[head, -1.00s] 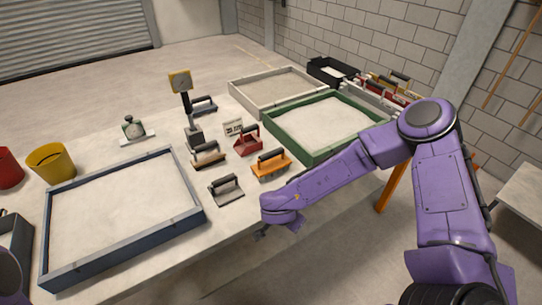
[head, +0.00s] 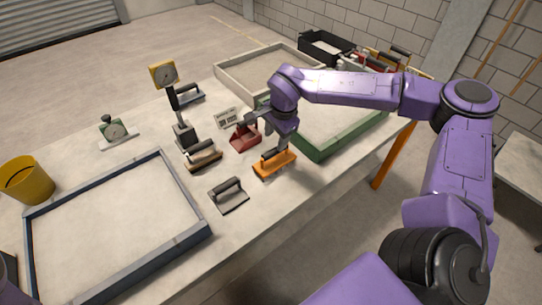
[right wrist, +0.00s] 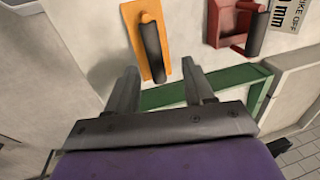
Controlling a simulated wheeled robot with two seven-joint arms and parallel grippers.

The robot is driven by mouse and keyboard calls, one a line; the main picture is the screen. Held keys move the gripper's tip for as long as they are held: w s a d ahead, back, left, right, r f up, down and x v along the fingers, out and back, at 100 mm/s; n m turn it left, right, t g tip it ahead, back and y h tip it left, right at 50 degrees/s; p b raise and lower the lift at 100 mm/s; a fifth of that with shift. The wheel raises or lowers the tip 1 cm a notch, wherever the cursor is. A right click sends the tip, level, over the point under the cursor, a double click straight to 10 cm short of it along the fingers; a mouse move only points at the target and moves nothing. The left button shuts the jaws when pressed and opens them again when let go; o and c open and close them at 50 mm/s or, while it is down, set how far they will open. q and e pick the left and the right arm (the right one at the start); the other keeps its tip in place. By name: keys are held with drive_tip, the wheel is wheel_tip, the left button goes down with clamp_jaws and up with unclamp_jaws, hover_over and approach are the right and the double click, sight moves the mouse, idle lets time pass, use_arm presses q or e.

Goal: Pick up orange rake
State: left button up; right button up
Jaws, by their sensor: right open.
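The orange rake (head: 274,168) has a flat orange base and a dark upright-mounted handle. It lies on the table just left of the green-framed sandbed. My right gripper (head: 264,134) is above and close to it, partly covering the view of its far side. In the right wrist view, the rake (right wrist: 133,20) lies beyond the open fingers (right wrist: 160,70). Its dark handle points toward the gap between them, and nothing is between the fingers. I see no contact. My left gripper is not in view.
A red scoop-like tool (head: 243,139) stands close behind the rake. A grey tool (head: 230,201) and a brown one (head: 203,158) lie to its left. The green frame (head: 330,151) rises at the right. A blue-grey framed sandbed (head: 192,236) fills the front left.

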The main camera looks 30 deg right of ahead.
sight(275, 150)
drive_tip(key=f, duration=0.2)
drive_tip(key=f+p, duration=0.1)
drive_tip(key=f, duration=0.3)
drive_tip(key=shift+w+a+f, duration=0.1)
drive_tip(key=shift+w+f, duration=0.15)
drive_tip(key=shift+f, duration=0.35)
clamp_jaws()
